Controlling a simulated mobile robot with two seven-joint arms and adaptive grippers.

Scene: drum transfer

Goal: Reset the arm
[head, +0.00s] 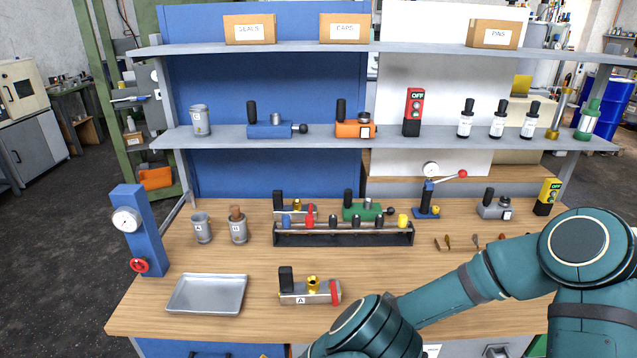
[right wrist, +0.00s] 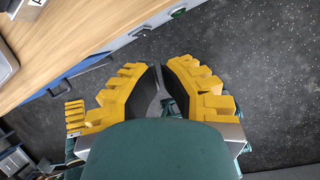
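My right arm (head: 455,297) comes in from the right in the head view and reaches across the front right of the bench to the bottom middle. Its hand is out of that view, below the bottom edge. In the right wrist view my right gripper (right wrist: 158,70) has yellow fingers with dark inner pads. The fingertips stand a little apart, with nothing held between them. It is beyond the bench's edge, with dark floor behind it.
The wooden bench (head: 215,257) holds a tray (head: 207,294), a grey device marked A (head: 318,297) close to my right arm, a rack (head: 342,238) and a blue gauge post (head: 140,228). Loaded shelves (head: 225,136) stand behind. The bench's left front has clear patches.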

